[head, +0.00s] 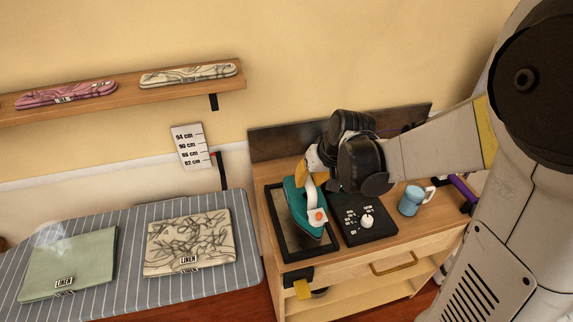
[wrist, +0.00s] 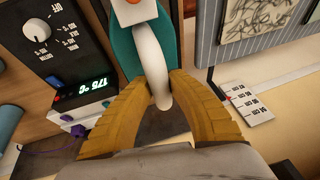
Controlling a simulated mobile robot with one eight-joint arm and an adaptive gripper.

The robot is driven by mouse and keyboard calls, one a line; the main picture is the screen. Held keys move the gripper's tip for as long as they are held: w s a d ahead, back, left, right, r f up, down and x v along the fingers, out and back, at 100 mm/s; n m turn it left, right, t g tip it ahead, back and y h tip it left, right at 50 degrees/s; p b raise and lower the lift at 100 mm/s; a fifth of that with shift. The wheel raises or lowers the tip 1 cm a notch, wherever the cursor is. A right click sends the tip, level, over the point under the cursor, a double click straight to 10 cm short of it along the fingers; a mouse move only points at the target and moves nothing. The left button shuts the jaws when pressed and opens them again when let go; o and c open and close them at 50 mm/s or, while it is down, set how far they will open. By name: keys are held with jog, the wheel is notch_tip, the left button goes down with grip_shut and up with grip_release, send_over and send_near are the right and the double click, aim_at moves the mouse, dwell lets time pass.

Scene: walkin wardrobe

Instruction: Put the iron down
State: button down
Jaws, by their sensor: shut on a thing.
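The teal iron (head: 299,215) with a white handle is at the left of the wooden cabinet top, over a dark framed rest plate (head: 291,240). I cannot tell whether its base touches the plate. My gripper (head: 316,172) is at the rear of the iron, its yellow fingers on the white handle. In the wrist view my gripper (wrist: 160,95) is shut on the iron's white handle (wrist: 152,62), one finger on each side. Part of the teal body (wrist: 124,45) shows beyond. The iron's underside is hidden.
A blue mug (head: 411,201) stands farther right. A striped ironing board (head: 128,240) at left holds folded green linen (head: 70,262) and patterned linen (head: 190,243). A wall shelf (head: 128,92) holds more.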

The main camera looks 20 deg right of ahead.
jog(key=w+f, duration=0.1)
jog(key=w+a+f, duration=0.1)
jog(key=w, duration=0.1)
jog(key=shift+w+a+f+b, duration=0.1)
jog(key=shift+w+f+b, duration=0.1)
jog(key=shift+w+b, duration=0.15)
jog(key=shift+s+f+b, duration=0.1)
jog(key=shift+f+b, duration=0.6)
jog(key=shift+f, duration=1.25)
jog(key=shift+f, duration=0.15)
jog(key=c, duration=1.4)
grip_release()
jog(key=shift+o, duration=0.2)
